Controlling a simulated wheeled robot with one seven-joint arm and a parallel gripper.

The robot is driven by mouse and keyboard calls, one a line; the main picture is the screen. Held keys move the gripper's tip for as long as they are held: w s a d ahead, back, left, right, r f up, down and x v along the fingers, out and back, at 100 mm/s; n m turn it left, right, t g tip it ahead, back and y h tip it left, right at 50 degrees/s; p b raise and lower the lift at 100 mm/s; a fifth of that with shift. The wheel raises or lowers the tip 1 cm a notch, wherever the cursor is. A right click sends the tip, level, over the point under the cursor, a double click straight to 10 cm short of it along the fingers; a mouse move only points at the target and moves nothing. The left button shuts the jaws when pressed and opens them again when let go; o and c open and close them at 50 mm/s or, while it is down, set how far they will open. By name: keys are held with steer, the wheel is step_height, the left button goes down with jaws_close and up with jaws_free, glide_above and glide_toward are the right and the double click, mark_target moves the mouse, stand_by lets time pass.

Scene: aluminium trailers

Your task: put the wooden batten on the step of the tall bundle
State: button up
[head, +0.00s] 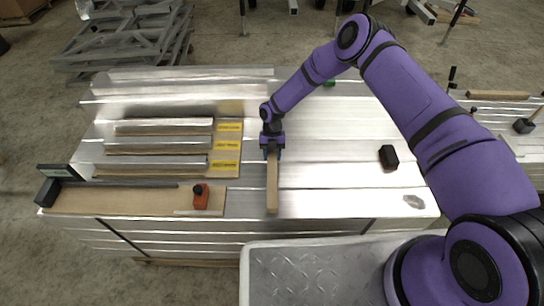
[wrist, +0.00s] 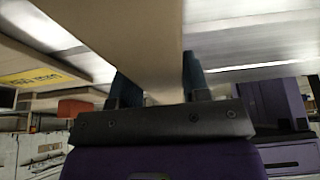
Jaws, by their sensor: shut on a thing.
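My gripper (head: 272,152) is shut on the wooden batten (head: 272,188), a plain pale-brown bar. In the head view the batten extends from the jaws toward the near edge of the aluminium stack. In the wrist view the batten (wrist: 135,38) runs between my two dark blue fingers (wrist: 157,85). I cannot tell whether its underside touches the surface below. The tall bundle (head: 180,75) appears to be the raised aluminium profiles at the back left. A lower ledge (head: 175,108), seemingly its step, lies along its near side, left of my gripper.
Several profiles on wooden boards with yellow labels (head: 228,145) lie left of my gripper. A red-orange tool (head: 200,197) sits on the front-left board (head: 130,202). A black block (head: 389,157) and a clear crumpled item (head: 413,202) lie right. The aluminium surface (head: 325,170) between is clear.

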steer(key=shift+a+f, duration=0.1)
steer(key=shift+f, duration=0.4)
steer(key=shift+f, duration=0.1)
steer(key=o, duration=1.1)
steer(key=shift+o, duration=0.2)
steer(key=v, duration=1.2)
